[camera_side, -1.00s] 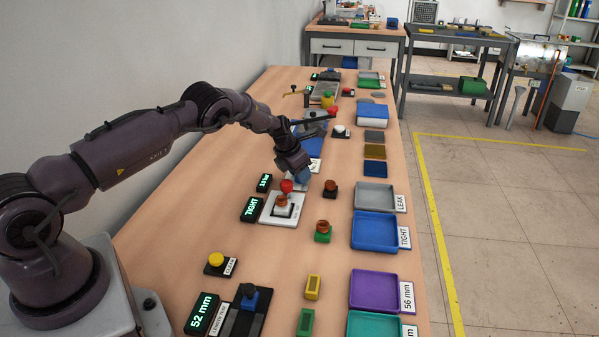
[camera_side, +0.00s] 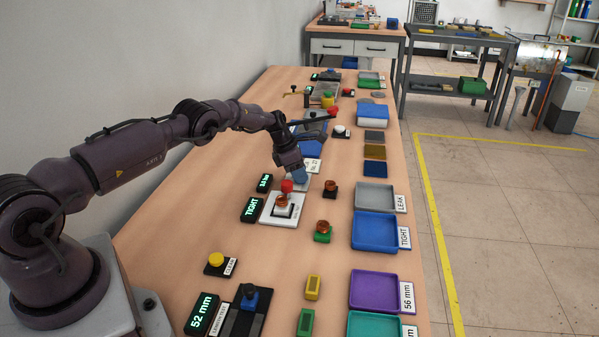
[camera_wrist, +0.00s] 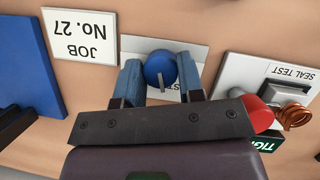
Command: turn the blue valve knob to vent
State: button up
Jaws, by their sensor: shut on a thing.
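In the side view my gripper (camera_side: 290,160) is over the knob (camera_side: 300,177), which is partly hidden. The plate's markings are mostly hidden by my fingers, so I cannot tell which setting the pointer is at.
A seal test station (camera_side: 283,209) with a red knob (camera_side: 287,186) stands close by, its display (camera_side: 251,209) reading TIGHT. A JOB No. 27 card (camera_wrist: 81,36) lies beside the valve plate. Grey and blue trays (camera_side: 375,230) stand to the right.

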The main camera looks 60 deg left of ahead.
jog(key=shift+a+m+g+h, duration=0.1)
jog(key=shift+m+g+h, duration=0.2)
jog(key=shift+m, duration=0.7)
jog(key=o, duration=0.9)
jog(key=v, duration=1.3)
jog(key=shift+s+f, duration=0.1)
